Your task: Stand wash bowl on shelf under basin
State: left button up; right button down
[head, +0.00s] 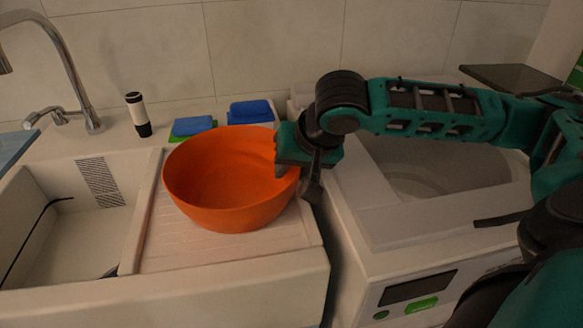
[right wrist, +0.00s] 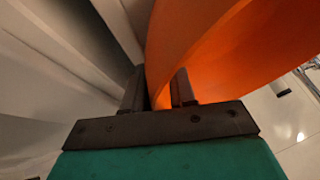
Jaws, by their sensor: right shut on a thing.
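The orange wash bowl (head: 225,205) is upright at the ribbed drainboard beside the basin in the head view. I cannot tell if its base touches the drainboard. My right gripper (head: 300,168) is shut on the bowl's right rim. In the right wrist view the bowl's orange wall (right wrist: 205,50) runs between the two fingers of the gripper (right wrist: 160,90). The basin (head: 75,235) is at the left. The shelf under the basin is not in view. My left gripper is not in view.
A chrome faucet (head: 85,90) and a black-and-white bottle (head: 138,115) stand behind the basin. Blue sponges (head: 250,110) lie behind the bowl. A white washing machine (head: 400,245) with its top open stands right of the drainboard, across a narrow gap.

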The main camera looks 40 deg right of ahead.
jog(key=shift+f, duration=0.15)
jog(key=c, duration=0.9)
grip_release()
